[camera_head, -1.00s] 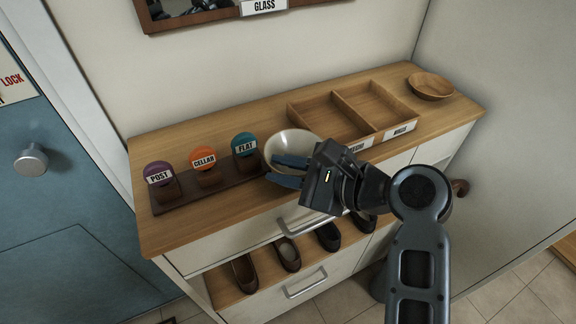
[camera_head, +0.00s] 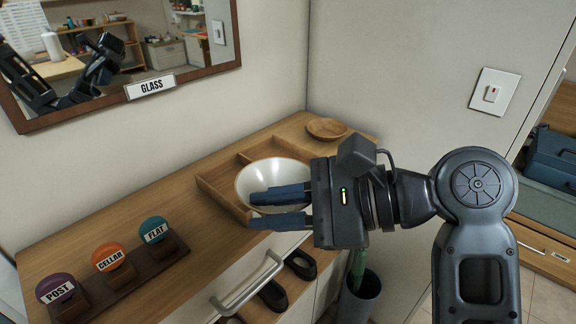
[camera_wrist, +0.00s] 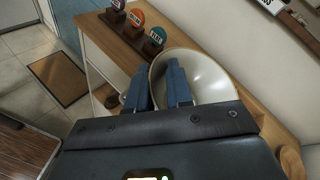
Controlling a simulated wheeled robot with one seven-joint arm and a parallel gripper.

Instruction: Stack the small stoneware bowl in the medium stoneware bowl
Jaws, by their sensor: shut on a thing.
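A cream bowl (camera_head: 262,178) with a thin dark rim is held in front of the divided wooden tray and appears raised, tilted slightly toward the head camera. My gripper (camera_head: 256,210) is shut on its near wall, one blue finger inside and one outside. The bowl also shows in the wrist view (camera_wrist: 210,75), beyond the fingers. It is the only stoneware-like bowl in view, so I cannot tell whether it is the small or the medium one. No second stoneware bowl shows.
The wooden tray (camera_head: 222,196) lies on the cabinet top (camera_head: 190,205), partly hidden by the bowl. A wooden dish (camera_head: 327,128) sits at the far right corner. The knob rack (camera_head: 150,265) with POST, CELLAR and FLAT knobs stands left. A drawer handle (camera_head: 248,286) projects in front.

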